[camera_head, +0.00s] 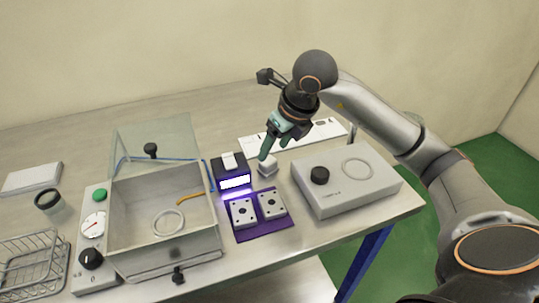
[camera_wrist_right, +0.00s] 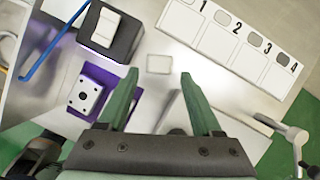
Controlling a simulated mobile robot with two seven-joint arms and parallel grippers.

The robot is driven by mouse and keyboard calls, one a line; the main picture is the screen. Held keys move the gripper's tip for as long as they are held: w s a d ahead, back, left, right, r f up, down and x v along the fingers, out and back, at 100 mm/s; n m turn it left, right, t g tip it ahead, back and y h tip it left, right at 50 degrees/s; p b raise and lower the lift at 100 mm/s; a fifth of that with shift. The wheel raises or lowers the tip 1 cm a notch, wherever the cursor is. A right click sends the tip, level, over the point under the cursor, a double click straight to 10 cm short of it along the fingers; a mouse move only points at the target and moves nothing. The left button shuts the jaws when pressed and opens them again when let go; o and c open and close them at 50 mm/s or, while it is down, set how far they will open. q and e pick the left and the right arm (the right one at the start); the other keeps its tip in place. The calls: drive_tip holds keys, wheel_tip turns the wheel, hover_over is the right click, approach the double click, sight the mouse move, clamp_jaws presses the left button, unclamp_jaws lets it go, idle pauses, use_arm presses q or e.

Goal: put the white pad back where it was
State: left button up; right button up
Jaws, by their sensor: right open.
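A white pad (camera_head: 229,161) lies on top of a black box with a lit front; it also shows in the right wrist view (camera_wrist_right: 107,25). A small pale square block (camera_head: 267,166) stands on the table just right of that box and shows ahead of my fingertips in the right wrist view (camera_wrist_right: 159,63). I cannot tell which of the two the task means. My right gripper (camera_head: 272,150) is open and points down above the pale block; its fingers (camera_wrist_right: 156,82) have nothing between them. My left gripper is not in view.
A white board (camera_wrist_right: 240,45) numbered 1 to 4 lies behind. A purple mat (camera_head: 264,231) with two grey plates is in front of the black box (camera_head: 231,174). A clear-lidded chamber (camera_head: 165,250) stands left, a grey box (camera_head: 350,190) right. A wire basket (camera_head: 30,265) is far left.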

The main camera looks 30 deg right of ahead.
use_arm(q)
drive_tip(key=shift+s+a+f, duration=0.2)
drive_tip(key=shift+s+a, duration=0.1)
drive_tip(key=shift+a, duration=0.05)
use_arm(e)
drive_tip(key=v, duration=0.6)
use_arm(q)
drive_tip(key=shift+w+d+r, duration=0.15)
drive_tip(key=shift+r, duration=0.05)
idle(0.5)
